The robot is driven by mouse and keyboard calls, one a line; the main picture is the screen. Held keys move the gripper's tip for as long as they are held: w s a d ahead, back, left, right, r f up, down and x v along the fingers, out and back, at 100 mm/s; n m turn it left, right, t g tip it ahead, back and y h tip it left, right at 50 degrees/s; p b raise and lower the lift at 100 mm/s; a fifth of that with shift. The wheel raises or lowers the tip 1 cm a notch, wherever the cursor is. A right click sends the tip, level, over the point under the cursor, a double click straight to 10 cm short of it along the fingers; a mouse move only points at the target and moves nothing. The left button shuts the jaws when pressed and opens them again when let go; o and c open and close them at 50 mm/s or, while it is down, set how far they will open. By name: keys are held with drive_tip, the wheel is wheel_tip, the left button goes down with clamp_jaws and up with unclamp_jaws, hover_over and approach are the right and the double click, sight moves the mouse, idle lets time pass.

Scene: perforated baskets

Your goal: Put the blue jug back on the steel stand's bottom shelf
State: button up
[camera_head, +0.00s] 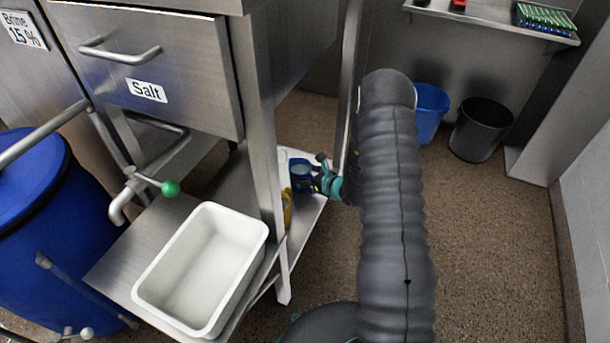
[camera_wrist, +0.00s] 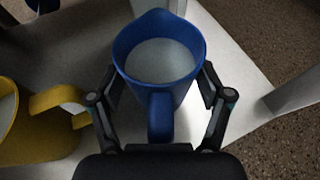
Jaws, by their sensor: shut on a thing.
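The blue jug (camera_wrist: 158,92) is upright between my gripper's fingers (camera_wrist: 160,100) in the wrist view, with its handle toward my wrist and something pale inside. My gripper is shut on it. In the head view the jug (camera_head: 301,172) shows small at the right part of the steel stand's bottom shelf (camera_head: 308,212), with my gripper (camera_head: 318,178) at it from the right. The jug is over the shelf surface; whether its base touches the shelf is hidden.
A yellow jug (camera_wrist: 35,125) stands close by on the left, its handle near my left finger. A stand leg (camera_wrist: 292,92) rises to the right. A white tub (camera_head: 202,270) sits on the left. Brown floor lies right, with a blue bin (camera_head: 430,112) and a black bin (camera_head: 481,130).

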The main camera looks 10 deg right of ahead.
drive_tip(key=o, duration=1.6)
drive_tip(key=shift+f, duration=0.1)
drive_tip(key=shift+o, duration=0.2)
drive_tip(key=shift+r+p, duration=0.25)
drive_tip(key=shift+p, duration=0.05)
drive_tip(key=v, duration=1.2)
drive_tip(key=shift+f, duration=0.15)
